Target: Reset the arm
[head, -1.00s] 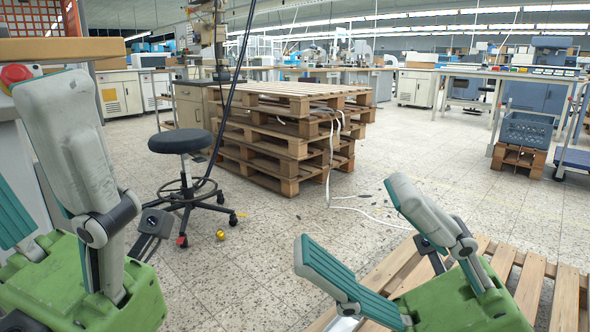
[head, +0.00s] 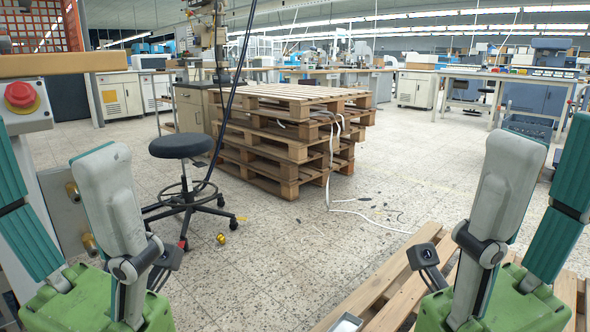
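My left gripper (head: 52,160) is at the lower left, its grey and teal fingers pointing up and spread apart. It is open with nothing between the fingers. My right gripper (head: 550,150) is at the lower right, also upright, with its two fingers apart and empty. Both green gripper bodies are cut off by the bottom edge. Most of both arms is out of view.
A machine with a red stop button (head: 20,95) stands close behind my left gripper. A low wooden pallet (head: 385,295) lies by my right gripper. A black stool (head: 181,146) and stacked pallets (head: 290,140) stand ahead.

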